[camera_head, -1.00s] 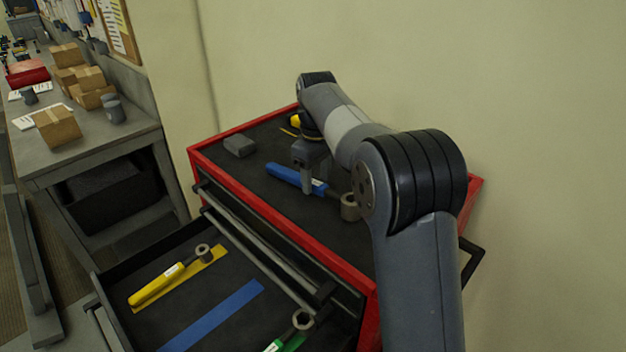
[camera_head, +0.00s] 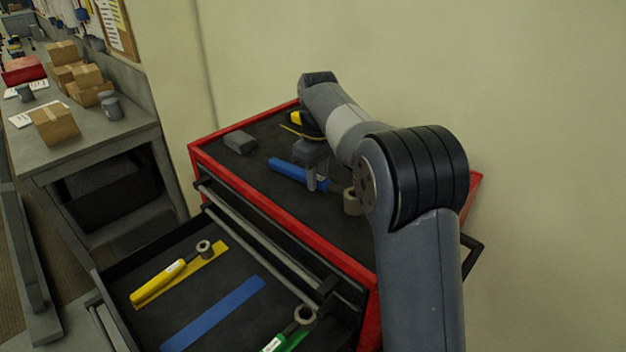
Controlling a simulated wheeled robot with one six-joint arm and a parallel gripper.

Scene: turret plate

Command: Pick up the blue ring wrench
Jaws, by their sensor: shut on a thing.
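The blue ring wrench (camera_head: 288,170) is on the black top of the red tool cabinet, with its blue handle to the left and its grey ring end (camera_head: 352,203) to the right, beside my arm. My gripper (camera_head: 317,188) points down over the wrench and is shut on it near the right end of the blue handle. The fingers hide part of the wrench's shaft. I cannot tell whether the wrench is clear of the top.
The open drawer below holds a yellow wrench (camera_head: 165,278) on a yellow strip, a bare blue strip (camera_head: 212,313) and a green wrench (camera_head: 284,335). A grey block (camera_head: 240,142) lies on the cabinet top (camera_head: 262,190). A workbench with boxes (camera_head: 55,124) stands left.

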